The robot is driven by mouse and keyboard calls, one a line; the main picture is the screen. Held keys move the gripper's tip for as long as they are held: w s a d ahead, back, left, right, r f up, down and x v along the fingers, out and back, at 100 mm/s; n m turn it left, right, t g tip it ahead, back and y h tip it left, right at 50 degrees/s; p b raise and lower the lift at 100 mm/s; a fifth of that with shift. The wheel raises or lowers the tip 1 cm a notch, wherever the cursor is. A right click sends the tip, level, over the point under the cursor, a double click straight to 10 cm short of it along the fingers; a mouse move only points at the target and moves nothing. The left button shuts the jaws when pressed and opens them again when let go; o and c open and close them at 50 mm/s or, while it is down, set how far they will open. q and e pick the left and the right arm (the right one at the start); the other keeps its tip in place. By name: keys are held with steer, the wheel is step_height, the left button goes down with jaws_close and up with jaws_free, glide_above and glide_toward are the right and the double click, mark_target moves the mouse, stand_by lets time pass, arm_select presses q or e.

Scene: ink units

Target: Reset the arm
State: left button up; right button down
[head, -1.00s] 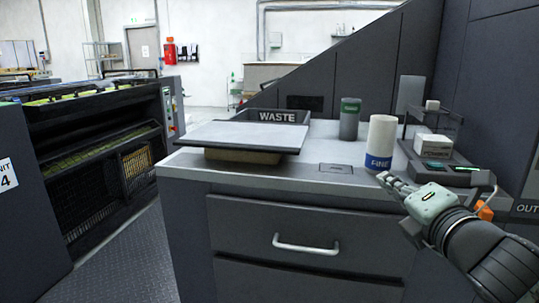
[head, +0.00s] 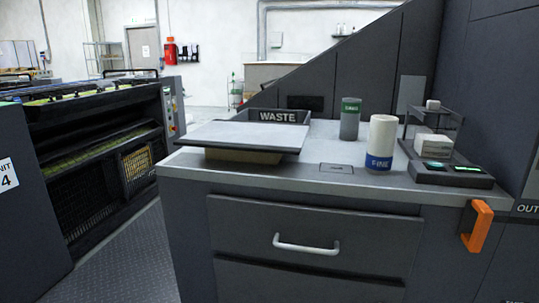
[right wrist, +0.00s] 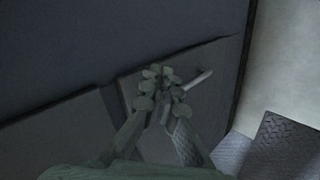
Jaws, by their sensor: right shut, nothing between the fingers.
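My right gripper (right wrist: 163,85) shows in the right wrist view, with its fingers together and nothing between them. It is in front of the dark drawer front, and the pale drawer handle (right wrist: 198,80) lies just beyond its fingertips in that picture. The right arm does not show in the head view. My left gripper is in neither current view.
The grey counter (head: 330,184) holds a white cylinder marked FINE (head: 381,138), a green-topped grey cylinder (head: 349,120), a WASTE bin (head: 278,117), a flat panel (head: 235,137) and a device (head: 452,174). An orange handle (head: 477,226) hangs at the right. The floor (head: 125,250) at left is clear.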

steer(key=s+d+f+m+g+h, duration=0.1)
steer(key=s+d+f+m+g, duration=0.3)
steer(key=s+f, duration=0.45)
steer(key=s+d+f+m+g+h, duration=0.1)
steer(key=s+d+f+m+g, duration=0.15)
steer(key=s+d+f, duration=0.55)
steer(key=s+a+f+m+y, duration=0.1)
steer(key=a+f, duration=0.1)
steer(key=a, duration=0.7)
steer(key=s+a+f+m+y, duration=0.2)
steer(key=a+f, duration=0.1)
steer(key=a, duration=0.6)
